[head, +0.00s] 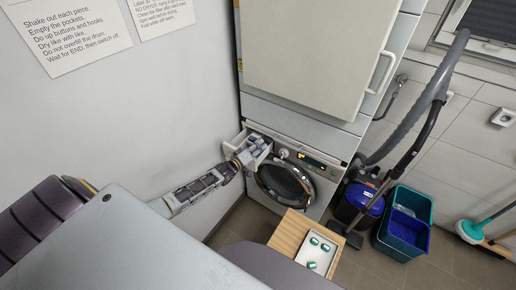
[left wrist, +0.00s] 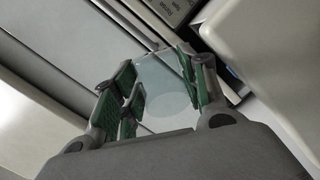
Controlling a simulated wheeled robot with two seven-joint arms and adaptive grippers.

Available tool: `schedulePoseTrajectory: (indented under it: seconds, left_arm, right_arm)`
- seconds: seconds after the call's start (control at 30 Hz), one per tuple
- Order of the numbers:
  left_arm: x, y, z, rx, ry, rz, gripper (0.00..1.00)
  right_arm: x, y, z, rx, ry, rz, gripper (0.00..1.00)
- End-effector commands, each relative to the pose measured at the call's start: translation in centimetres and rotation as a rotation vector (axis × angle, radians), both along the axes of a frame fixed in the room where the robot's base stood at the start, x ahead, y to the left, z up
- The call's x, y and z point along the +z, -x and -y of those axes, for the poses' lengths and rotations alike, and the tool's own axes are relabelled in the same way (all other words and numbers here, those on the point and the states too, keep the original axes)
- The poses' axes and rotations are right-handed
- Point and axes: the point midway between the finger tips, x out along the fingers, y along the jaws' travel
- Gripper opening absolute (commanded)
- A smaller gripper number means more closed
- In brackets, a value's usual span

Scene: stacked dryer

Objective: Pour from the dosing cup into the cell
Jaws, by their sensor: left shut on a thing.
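The dosing cup (left wrist: 165,85) is a clear, see-through cup in the left wrist view. My left gripper (left wrist: 163,92) is shut on it, with green finger pads on both sides. The cup looks tilted; I cannot tell whether liquid is in it. In the head view my left gripper (head: 242,158) is at the pulled-out detergent drawer (head: 268,152) of the lower machine. It is over or beside the drawer's left part and hides some of it. Which cell is under the cup cannot be told. My right gripper is not in view.
The lower machine (head: 323,188) has a round dark door. Above it, a large pale door (head: 310,50) stands out. A wooden stand (head: 288,232) with a white tray of green-and-white pods is in front. A blue vacuum cleaner (head: 358,200) and teal bucket (head: 390,240) stand right. A wall is left.

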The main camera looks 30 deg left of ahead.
Motion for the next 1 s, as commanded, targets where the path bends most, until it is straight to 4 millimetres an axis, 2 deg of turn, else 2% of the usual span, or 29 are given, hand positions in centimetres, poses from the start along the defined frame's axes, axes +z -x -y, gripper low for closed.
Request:
schedulePoseTrajectory:
  seconds: [0.63, 1.0]
  left_arm:
    - [0.4, 0.0, 0.0, 0.000, -0.193, 0.015, 0.19]
    - [0.3, 0.0, 0.0, -0.001, -0.208, 0.016, 0.19]
  right_arm:
    - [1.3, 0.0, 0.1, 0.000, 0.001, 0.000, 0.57]
    - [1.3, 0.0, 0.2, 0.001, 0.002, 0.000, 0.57]
